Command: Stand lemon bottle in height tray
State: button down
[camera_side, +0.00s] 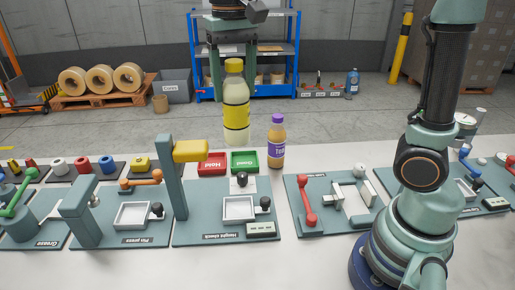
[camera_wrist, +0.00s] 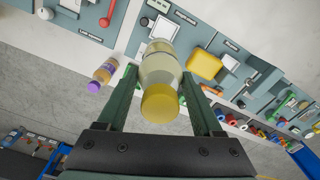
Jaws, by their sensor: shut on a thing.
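The lemon bottle (camera_side: 235,117), with a yellow cap and yellow label, hangs upright in the side view above the back of the table. My gripper (camera_side: 232,98) comes down from above with one finger on each side of it and is shut on it. In the wrist view the bottle (camera_wrist: 160,75) sits between the fingers (camera_wrist: 162,85), cap towards the camera. The white height tray (camera_side: 238,208) lies on the Height check plate in the side view, in front of and below the bottle. It looks empty.
The height gauge's post (camera_side: 172,178) with its yellow head (camera_side: 191,151) stands left of the tray. A red bin (camera_side: 211,163) and a green bin (camera_side: 245,161) lie behind it. A purple-capped bottle (camera_side: 277,148) stands right of the green bin.

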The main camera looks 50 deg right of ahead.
jog(key=shift+s+a+n, duration=0.2)
jog(key=shift+a+n, duration=0.2)
jog(key=shift+a, duration=0.2)
jog(key=shift+s+a+f, duration=0.1)
jog(key=shift+a+f, duration=0.1)
notch_tip(320, 180, down, 20)
jog(key=shift+r, duration=0.2)
jog(key=shift+f, duration=0.15)
jog(key=shift+c, duration=0.2)
grip_release()
